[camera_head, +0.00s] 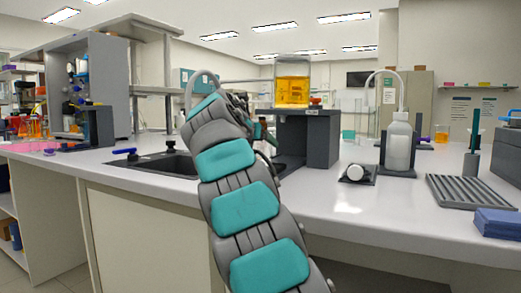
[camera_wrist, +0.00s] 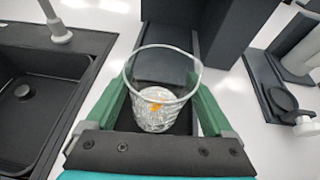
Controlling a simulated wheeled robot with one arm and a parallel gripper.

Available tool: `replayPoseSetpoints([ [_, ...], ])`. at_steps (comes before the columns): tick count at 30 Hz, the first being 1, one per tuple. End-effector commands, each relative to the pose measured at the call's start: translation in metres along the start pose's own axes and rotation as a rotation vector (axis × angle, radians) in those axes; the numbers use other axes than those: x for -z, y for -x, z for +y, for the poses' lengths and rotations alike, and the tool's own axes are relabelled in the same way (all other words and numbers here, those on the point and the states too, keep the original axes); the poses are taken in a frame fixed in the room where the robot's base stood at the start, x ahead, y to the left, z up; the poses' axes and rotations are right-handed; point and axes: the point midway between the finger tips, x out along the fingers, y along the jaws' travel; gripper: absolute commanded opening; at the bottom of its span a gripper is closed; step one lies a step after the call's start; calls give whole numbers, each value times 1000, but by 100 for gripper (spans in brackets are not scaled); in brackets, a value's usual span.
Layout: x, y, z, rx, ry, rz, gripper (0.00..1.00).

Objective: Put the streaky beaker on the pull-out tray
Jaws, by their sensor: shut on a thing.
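A clear glass beaker (camera_wrist: 157,108) with a streaky, patterned lower wall is between the green fingers of my gripper (camera_wrist: 160,84) in the wrist view. The gripper is shut on it, one finger on each side. A small orange patch shows on or through the glass. A dark grey tray-like surface (camera_wrist: 166,67) lies beyond and under the beaker, in the dark rig; it looks like the pull-out tray. I cannot tell whether the beaker's base touches it. In the head view my arm hides the beaker, the tray and most of the gripper.
The dark rig (camera_head: 322,140) carries a vessel of orange liquid (camera_head: 292,92) on top. A sink (camera_wrist: 40,95) lies left of the gripper. A white wash bottle (camera_head: 398,142), a round white-topped device (camera_head: 355,173) and a ribbed grey rack (camera_head: 468,191) stand to the right.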

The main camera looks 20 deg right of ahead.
Motion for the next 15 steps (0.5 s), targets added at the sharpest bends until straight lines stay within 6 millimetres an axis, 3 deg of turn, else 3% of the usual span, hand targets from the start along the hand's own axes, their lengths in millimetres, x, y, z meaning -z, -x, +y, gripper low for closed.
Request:
replayPoseSetpoints([
  [15,10,-4,0,0,1,-1,23],
])
